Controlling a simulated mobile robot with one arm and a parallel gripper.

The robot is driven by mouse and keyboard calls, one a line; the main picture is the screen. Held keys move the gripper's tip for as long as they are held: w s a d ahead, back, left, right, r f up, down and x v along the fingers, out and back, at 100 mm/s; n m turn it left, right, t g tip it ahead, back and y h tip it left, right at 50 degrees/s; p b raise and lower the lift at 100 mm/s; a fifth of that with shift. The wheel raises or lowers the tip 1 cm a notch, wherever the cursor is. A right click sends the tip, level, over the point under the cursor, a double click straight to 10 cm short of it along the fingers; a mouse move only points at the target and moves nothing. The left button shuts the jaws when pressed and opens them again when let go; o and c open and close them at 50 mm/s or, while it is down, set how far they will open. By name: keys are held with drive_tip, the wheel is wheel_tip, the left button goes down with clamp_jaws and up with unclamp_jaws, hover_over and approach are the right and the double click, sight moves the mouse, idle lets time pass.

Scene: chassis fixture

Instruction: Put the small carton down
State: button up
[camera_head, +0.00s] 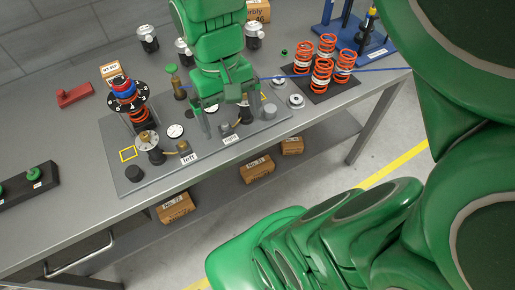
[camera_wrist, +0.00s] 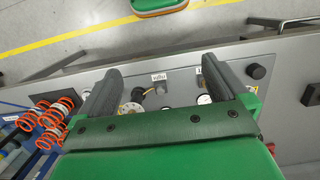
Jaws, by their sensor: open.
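My gripper (camera_head: 226,112) is open above the grey fixture plate (camera_head: 118,168) on the bench. In the wrist view its two dark fingers (camera_wrist: 162,82) are spread apart with nothing held between them. A small orange-brown carton (camera_head: 112,72) with a white label stands on the bench behind the left part of the plate, well left of my gripper. Another carton (camera_head: 258,11), labelled 46, stands at the back, partly cut off by the frame edge. I cannot tell which is the task's carton. No carton is clear in the wrist view.
The plate carries a spring assembly (camera_head: 137,108), gauges and fittings near my gripper. Orange springs (camera_head: 322,75) stand on a dark mat at right. Several cartons (camera_head: 257,169) lie on the lower shelf. A red block (camera_head: 75,95) lies at left. Bare bench (camera_head: 50,130) shows at left.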

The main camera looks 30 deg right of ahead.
drive_tip(key=s+f, duration=0.3)
drive_tip(key=s, duration=0.5)
drive_tip(key=shift+s+d, duration=0.15)
drive_tip(key=shift+d, duration=0.25)
drive_tip(key=w+r+m+t+y, duration=0.1)
drive_tip(key=w+r+m, duration=0.4)
drive_tip(key=w, duration=0.9)
drive_tip(key=w+r+m+t+y, duration=0.1)
drive_tip(key=w+r+m+t, duration=0.15)
drive_tip(key=w+r, duration=0.85)
drive_tip(key=w+d+r+m+t, duration=0.15)
drive_tip(key=w+d+m, duration=0.4)
drive_tip(key=w, duration=0.55)
drive_tip(key=w+d+r+m+t, duration=0.15)
drive_tip(key=w+d+m, duration=0.4)
drive_tip(key=w, duration=0.65)
drive_tip(key=x, duration=0.9)
drive_tip(key=shift+s+f+n+g, duration=0.2)
drive_tip(key=shift+f+n+g, duration=0.15)
drive_tip(key=shift+f+n, duration=0.1)
